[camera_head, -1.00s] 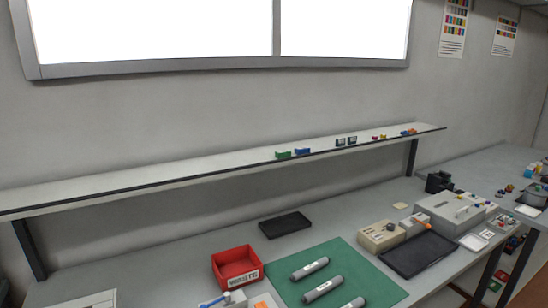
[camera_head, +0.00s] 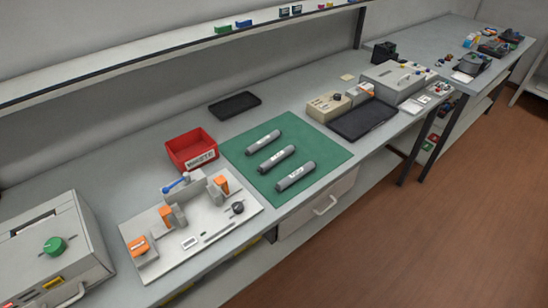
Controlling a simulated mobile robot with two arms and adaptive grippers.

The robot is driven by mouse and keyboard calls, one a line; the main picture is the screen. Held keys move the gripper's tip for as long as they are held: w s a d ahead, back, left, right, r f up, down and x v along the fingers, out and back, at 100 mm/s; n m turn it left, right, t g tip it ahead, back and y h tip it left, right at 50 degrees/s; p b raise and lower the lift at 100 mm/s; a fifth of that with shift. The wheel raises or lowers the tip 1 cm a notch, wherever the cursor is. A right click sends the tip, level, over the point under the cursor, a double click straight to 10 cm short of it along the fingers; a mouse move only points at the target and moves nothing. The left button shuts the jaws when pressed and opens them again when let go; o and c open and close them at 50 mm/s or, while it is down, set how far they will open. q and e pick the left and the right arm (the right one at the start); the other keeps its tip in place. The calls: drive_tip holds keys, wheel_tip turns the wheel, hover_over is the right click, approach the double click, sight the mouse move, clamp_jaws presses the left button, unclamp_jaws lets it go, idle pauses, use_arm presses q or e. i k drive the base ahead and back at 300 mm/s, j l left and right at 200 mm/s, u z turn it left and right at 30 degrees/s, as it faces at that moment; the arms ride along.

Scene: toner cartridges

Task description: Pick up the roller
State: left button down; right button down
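Three dark grey rollers lie side by side on a green mat (camera_head: 324,152) on the bench: a far roller (camera_head: 264,141), a middle roller (camera_head: 277,159) and a near roller (camera_head: 296,176). Each has a pale label on its barrel. They lie apart from each other, at a slant to the mat's edges. I cannot tell from the picture which one the task means. Neither of my grippers is in view.
A red bin (camera_head: 178,155) stands left of the mat. A grey fixture plate (camera_head: 205,239) with orange clamps lies in front of it. Black trays (camera_head: 235,106) and (camera_head: 362,120) flank the mat, and a shelf (camera_head: 160,61) runs behind. Open floor (camera_head: 440,230) lies at the right.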

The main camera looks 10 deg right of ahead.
sight(272, 162)
drive_tip(key=l+u, duration=0.2)
drive_tip(key=u, duration=1.2)
drive_tip(key=k+l+u, duration=0.2)
drive_tip(key=l+u, duration=0.2)
drive_tip(key=l, duration=0.2)
drive_tip(key=k+l+u, duration=0.25)
drive_tip(key=l+u, duration=0.2)
drive_tip(key=k+l+u, duration=0.4)
drive_tip(key=l, duration=0.15)
drive_tip(key=k+l+u, duration=0.4)
drive_tip(key=i+j, duration=0.05)
drive_tip(key=i, duration=0.05)
